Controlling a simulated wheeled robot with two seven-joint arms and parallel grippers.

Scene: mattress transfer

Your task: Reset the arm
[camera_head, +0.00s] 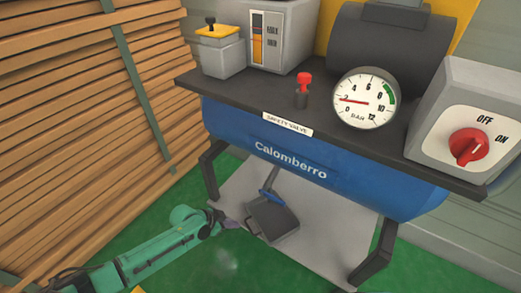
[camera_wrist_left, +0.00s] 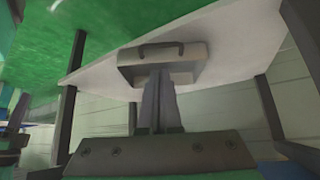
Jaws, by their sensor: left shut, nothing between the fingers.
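My left arm comes in from the lower left in the head view. Its gripper (camera_head: 230,223) is small there, low over the green floor, just left of a dark grey box-like object with a blue handle (camera_head: 271,221). In the left wrist view the two fingers (camera_wrist_left: 157,100) are together with nothing between them. Their tips point at a grey block-like object (camera_wrist_left: 165,62) on the pale board, and I cannot tell whether they touch it. My right gripper is in neither view.
A blue Calomberro compressor tank (camera_head: 290,165) stands on dark legs over a pale board (camera_head: 325,235). Its dark top holds a gauge (camera_head: 366,98), a red valve (camera_head: 304,80) and a red OFF/ON knob (camera_head: 467,147). Stacked wooden planks (camera_head: 80,120) fill the left. Green floor (camera_head: 200,270) is open in front.

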